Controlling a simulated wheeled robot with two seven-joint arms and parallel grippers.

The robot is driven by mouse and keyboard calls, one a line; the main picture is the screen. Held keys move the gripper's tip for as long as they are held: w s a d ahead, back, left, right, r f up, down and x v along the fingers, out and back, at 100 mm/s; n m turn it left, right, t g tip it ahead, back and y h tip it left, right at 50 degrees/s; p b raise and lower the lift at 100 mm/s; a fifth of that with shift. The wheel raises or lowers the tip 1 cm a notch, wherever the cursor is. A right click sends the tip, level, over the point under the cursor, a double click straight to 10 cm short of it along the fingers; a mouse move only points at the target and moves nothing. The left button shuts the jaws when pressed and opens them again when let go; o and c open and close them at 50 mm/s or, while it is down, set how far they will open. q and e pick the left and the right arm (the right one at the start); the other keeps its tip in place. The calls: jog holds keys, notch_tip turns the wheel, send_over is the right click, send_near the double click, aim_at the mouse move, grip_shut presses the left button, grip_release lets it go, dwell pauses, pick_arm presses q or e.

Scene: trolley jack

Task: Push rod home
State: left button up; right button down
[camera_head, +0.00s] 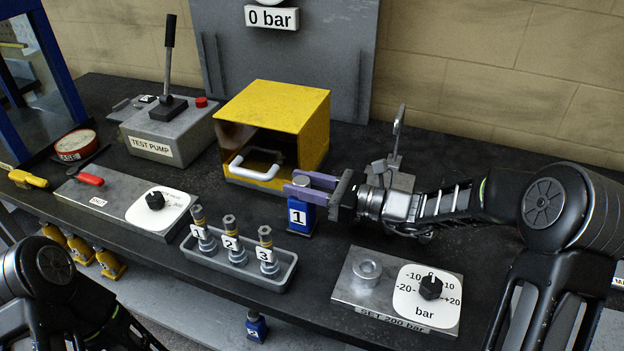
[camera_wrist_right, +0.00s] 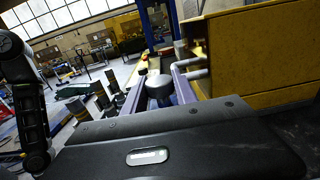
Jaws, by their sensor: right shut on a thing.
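A blue jack labelled 1 (camera_head: 299,217) stands upright on the dark bench in front of the yellow box. My right gripper (camera_head: 303,188) reaches in from the right, its purple fingers level around the jack's top and shut on its rod. In the right wrist view the grey round rod head (camera_wrist_right: 158,84) sits between the two fingers, with a bit of blue below it. How far the rod stands out of the body is hidden by the fingers. My left gripper is out of view; only my left arm shows at the lower left.
The open yellow box (camera_head: 286,108) with a white handle (camera_head: 257,173) is just behind the jack. A grey tray (camera_head: 282,277) holds valves numbered 1, 2 and 3. A bar dial plate (camera_head: 351,291) lies at front right. The test pump (camera_head: 174,135) stands at back left.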

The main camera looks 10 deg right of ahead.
jog(key=shift+s+a+f, duration=0.1)
jog(key=shift+a+f, duration=0.3)
jog(key=shift+a, duration=0.15)
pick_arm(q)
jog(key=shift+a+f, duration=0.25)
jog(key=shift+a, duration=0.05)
pick_arm(e)
jog(key=shift+d+f, duration=0.1)
jog(key=shift+d, duration=0.05)
jog(key=c, duration=1.4)
grip_release()
jog(key=o, duration=0.4)
jog(key=shift+r, duration=0.2)
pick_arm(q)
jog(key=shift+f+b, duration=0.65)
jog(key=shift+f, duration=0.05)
pick_arm(e)
jog(key=v, duration=0.7)
jog(key=shift+d, duration=0.35)
